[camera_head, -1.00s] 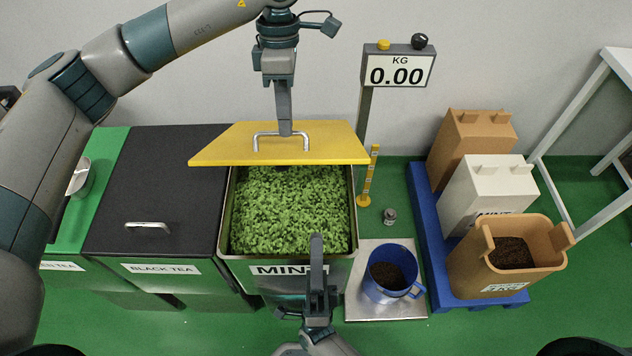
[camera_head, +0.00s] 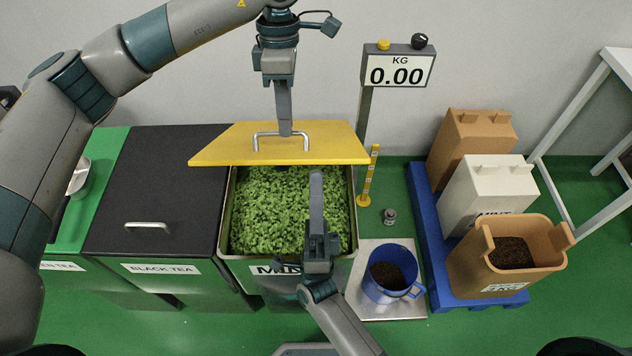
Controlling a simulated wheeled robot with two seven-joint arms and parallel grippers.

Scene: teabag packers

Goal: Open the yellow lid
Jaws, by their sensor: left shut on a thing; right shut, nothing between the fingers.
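The yellow lid (camera_head: 225,148) is tilted up at the back of the mint bin (camera_head: 229,212), and the green leaves (camera_head: 270,205) inside show. My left gripper (camera_head: 285,132) comes down from above and is shut on the lid's metal handle (camera_head: 256,140). My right gripper (camera_head: 316,178) is shut and empty. It is over the front right part of the open bin, below the lid's front edge in the picture, and it partly covers the MINT label. The gap between its fingertips and the leaves cannot be judged.
A black lid (camera_head: 155,190) covers the black tea bin on the left. A blue bucket (camera_head: 389,255) of dark tea stands on a metal scale plate (camera_head: 382,312). The scale display (camera_head: 397,70) reads 0.00. A blue pallet (camera_head: 428,225) on the right holds several tea containers.

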